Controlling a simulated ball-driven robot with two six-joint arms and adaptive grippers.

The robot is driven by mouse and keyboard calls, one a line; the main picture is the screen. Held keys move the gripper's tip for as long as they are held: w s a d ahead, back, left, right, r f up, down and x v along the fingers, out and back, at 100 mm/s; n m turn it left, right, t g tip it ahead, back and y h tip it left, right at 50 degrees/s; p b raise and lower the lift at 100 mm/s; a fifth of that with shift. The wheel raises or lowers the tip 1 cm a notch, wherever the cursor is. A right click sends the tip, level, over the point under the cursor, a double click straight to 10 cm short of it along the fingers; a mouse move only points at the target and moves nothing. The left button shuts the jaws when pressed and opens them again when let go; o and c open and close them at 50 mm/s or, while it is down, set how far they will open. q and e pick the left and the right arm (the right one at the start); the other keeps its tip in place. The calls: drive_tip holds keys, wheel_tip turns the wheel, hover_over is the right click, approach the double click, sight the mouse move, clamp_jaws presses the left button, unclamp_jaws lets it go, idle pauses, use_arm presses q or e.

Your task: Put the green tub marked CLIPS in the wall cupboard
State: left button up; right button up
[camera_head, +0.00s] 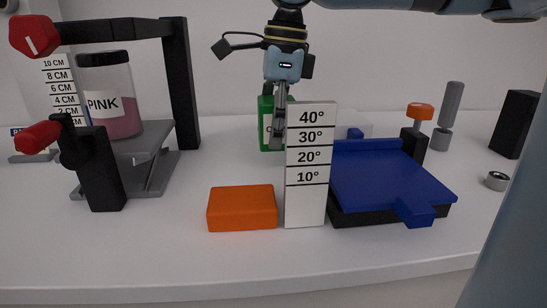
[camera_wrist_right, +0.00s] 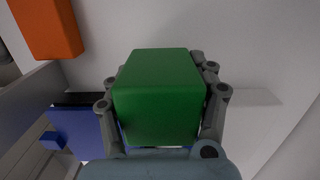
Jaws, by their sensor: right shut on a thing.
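The green tub (camera_head: 266,128) is near the back of the white counter in the head view, partly hidden by my right gripper and the angle board. A white label patch shows on it, but its writing is not legible. My right gripper (camera_head: 276,118) comes down from above and is shut on the tub. In the right wrist view the tub (camera_wrist_right: 158,95) sits between the two grey fingers (camera_wrist_right: 160,105). I cannot tell whether its base touches the counter. My left gripper and the wall cupboard are not in view.
The angle board (camera_head: 306,190) stands in front of the tub, between an orange block (camera_head: 242,208) and a blue hinged plate (camera_head: 385,180). A PINK jar (camera_head: 110,95) stands on a grey stand at left, beside black posts with red knobs. The counter's front strip is clear.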

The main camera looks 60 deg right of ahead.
drive_tip(key=shift+f+b, duration=0.65)
drive_tip(key=shift+f, duration=1.2)
drive_tip(key=shift+f, duration=0.15)
drive_tip(key=o, duration=1.2)
drive_tip(key=shift+o, duration=0.2)
drive_tip(key=r+p, duration=0.3)
drive_tip(key=p, duration=0.1)
drive_tip(key=r+p, duration=0.3)
drive_tip(key=r, duration=0.1)
drive_tip(key=s+d+r+p, duration=0.1)
drive_tip(key=r+p, duration=0.3)
drive_tip(key=shift+r+p, duration=0.1)
drive_tip(key=shift+p, duration=0.2)
drive_tip(key=shift+r+p, duration=0.45)
drive_tip(key=shift+p, duration=0.2)
drive_tip(key=shift+o, duration=0.3)
drive_tip(key=shift+r, duration=0.1)
